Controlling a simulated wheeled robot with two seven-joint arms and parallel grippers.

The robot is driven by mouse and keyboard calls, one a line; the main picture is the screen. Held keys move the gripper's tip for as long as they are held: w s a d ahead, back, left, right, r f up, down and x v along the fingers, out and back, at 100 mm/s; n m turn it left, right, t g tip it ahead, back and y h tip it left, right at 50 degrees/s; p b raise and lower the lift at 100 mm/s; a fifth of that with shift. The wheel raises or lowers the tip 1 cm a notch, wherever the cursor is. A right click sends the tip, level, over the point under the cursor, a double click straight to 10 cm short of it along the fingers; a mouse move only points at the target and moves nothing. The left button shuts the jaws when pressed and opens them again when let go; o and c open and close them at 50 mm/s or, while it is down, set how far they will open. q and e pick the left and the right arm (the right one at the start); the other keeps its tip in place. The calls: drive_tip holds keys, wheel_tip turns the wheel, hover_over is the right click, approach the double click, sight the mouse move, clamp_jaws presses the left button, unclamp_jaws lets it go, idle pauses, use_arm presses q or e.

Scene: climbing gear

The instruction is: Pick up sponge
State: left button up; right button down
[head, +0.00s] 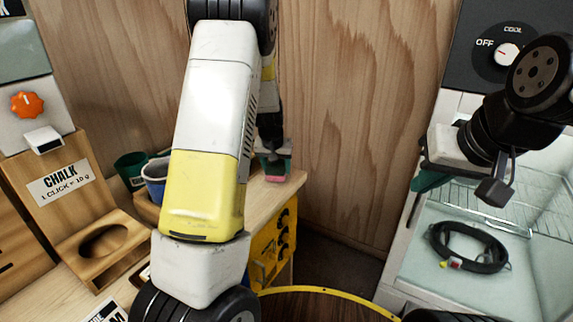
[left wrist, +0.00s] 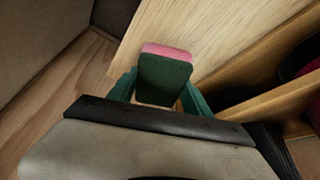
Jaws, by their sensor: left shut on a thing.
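The sponge, with a pink layer and a dark green layer, shows in the left wrist view (left wrist: 165,78) between the teal fingers of my left gripper (left wrist: 162,92). In the head view the sponge's pink part (head: 275,178) shows below my left gripper (head: 272,164), near the right end of the wooden counter. My left gripper is shut on the sponge. Whether the sponge touches the counter is hard to tell. My left arm hides part of the counter. My right gripper (head: 462,184) is at the right, above the glass-topped unit, away from the sponge; its fingers are partly hidden.
A wooden chalk dispenser (head: 60,187) stands left on the counter (head: 140,205). A green cup (head: 131,168) and a blue cup (head: 155,175) are beside my left arm. A black coiled loop (head: 468,247) lies in the unit at right. A round yellow-rimmed top (head: 330,291) is in front.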

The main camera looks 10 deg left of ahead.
use_arm(q)
drive_tip(key=shift+v, duration=1.25)
drive_tip(key=s+d+r, duration=0.1)
drive_tip(key=s+d, duration=0.3)
drive_tip(key=s, duration=1)
drive_tip(key=shift+s+r, duration=0.2)
drive_tip(key=shift+s, duration=0.15)
